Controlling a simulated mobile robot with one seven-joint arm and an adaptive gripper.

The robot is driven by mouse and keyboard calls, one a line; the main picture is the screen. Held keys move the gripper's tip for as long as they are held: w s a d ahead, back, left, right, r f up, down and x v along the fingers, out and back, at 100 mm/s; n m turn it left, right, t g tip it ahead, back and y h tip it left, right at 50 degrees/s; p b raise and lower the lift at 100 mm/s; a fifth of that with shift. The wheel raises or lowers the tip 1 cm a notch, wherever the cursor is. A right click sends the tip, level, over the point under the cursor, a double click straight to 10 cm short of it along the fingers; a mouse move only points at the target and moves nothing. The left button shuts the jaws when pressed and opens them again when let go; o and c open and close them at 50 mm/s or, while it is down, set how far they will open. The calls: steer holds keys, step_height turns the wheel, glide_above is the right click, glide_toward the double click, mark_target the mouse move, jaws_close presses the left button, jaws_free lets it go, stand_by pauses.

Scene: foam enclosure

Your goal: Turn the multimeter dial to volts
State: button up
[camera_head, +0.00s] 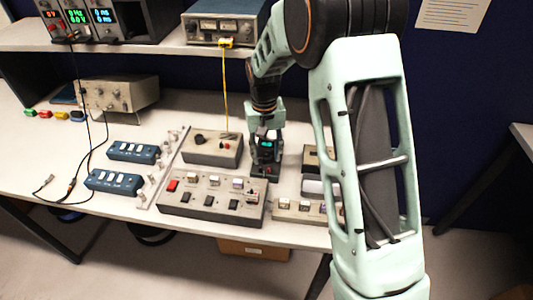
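My gripper (264,168) points straight down over the middle of the workbench, between the grey box with the knobs and the smaller box to its right. It is small and dark here, and I cannot tell whether its fingers are open or shut, or whether they touch anything. A small teal-lit patch shows at its body; I cannot tell if this belongs to the gripper or to a meter display behind it. I cannot make out a multimeter dial for certain; my arm hides part of the bench to the right.
A grey switch panel (212,199) lies at the bench's front, with a grey knob box (212,149) behind it. Blue strips (115,180) lie left. A shelf (150,42) holds instruments, including a blue-grey one (222,24); a yellow cable (225,90) hangs from it.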

mark_target(265, 157)
step_height(265, 157, up, 12)
steer(key=shift+a, duration=0.15)
stand_by(0.6)
steer(key=shift+s, duration=0.1)
